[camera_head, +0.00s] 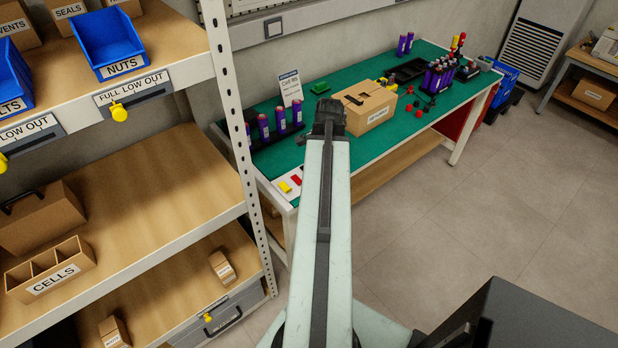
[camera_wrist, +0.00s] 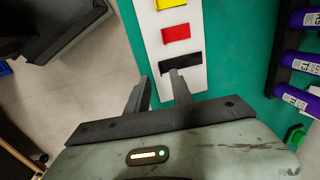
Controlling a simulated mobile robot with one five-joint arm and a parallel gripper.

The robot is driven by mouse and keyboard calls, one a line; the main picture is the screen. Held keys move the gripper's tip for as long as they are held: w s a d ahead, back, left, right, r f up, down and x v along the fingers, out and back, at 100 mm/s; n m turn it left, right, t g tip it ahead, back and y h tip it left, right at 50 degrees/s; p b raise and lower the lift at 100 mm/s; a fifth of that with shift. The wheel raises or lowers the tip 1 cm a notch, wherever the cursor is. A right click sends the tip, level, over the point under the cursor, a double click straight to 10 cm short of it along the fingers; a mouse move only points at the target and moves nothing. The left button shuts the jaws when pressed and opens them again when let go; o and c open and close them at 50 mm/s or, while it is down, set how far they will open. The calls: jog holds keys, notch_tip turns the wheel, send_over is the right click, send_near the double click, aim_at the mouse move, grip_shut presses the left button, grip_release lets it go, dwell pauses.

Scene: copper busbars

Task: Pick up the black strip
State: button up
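The black strip (camera_wrist: 181,61) lies across a white card (camera_wrist: 158,38) on the green bench top, in the wrist view. A red strip (camera_wrist: 176,33) and a yellow strip lie farther up the card. My gripper (camera_wrist: 161,81) is open, its two fingers apart with nothing between them. The right fingertip overlaps the near edge of the black strip in the picture; I cannot tell whether it touches. The left finger is beside the card's left edge. In the head view, the yellow (camera_head: 284,187) and red strips show left of my arm, and the black strip is not clear.
Purple cells (camera_wrist: 299,58) stand in a dark holder right of the card. In the head view, a cardboard box (camera_head: 371,107) sits on the green bench beyond my arm. A shelf rack (camera_head: 226,105) with bins is on the left.

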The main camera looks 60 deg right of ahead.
jog(key=f+b, duration=0.2)
jog(key=f, duration=0.1)
jog(key=f+b, duration=0.1)
jog(key=shift+w+a+f+b, duration=0.1)
jog(key=shift+w+f+b, duration=0.2)
jog(key=shift+f+b, duration=0.1)
jog(key=shift+r, duration=0.2)
grip_shut()
